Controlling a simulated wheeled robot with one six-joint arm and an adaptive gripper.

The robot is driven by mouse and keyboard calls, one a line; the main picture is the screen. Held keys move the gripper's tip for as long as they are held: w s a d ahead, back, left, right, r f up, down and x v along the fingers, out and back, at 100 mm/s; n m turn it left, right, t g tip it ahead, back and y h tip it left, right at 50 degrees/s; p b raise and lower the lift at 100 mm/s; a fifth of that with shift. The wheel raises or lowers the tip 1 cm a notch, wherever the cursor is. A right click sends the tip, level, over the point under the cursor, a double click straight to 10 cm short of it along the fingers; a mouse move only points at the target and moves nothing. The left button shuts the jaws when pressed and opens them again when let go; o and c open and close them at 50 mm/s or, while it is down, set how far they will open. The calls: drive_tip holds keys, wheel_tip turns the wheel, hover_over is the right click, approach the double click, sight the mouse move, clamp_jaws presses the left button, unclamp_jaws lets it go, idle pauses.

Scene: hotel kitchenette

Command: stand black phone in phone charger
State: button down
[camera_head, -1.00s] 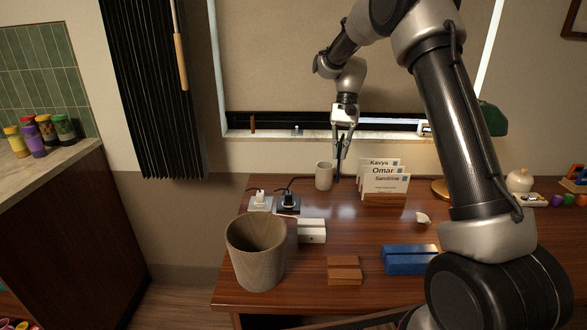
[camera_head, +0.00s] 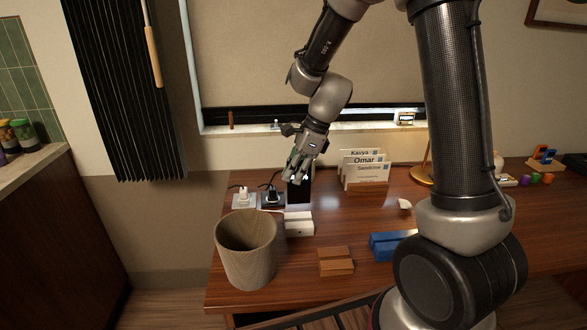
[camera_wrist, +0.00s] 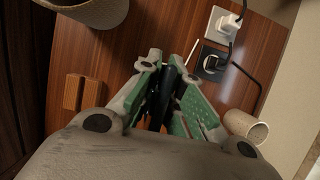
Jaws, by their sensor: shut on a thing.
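The black phone (camera_head: 300,194) is upright in my gripper (camera_head: 293,179), which is shut on it. In the head view its lower end meets the back edge of the white charger stand (camera_head: 299,226). I cannot tell whether it is in the slot, above it or behind it. In the wrist view the phone (camera_wrist: 171,80) shows as a dark, edge-on strip between the green-padded fingers (camera_wrist: 168,85). The white stand cannot be made out in the wrist view.
A wooden bin (camera_head: 247,262) stands left of the charger. A brown wooden holder (camera_head: 336,263) and a blue holder (camera_head: 383,247) are to the front right. Sockets with plugs (camera_head: 243,198) lie behind left. A card rack (camera_head: 366,186) stands behind right. A cup (camera_wrist: 245,127) shows in the wrist view.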

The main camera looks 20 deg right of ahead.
sight(291, 204)
drive_tip(key=shift+f, duration=4.15)
drive_tip(key=c, duration=1.5)
unclamp_jaws()
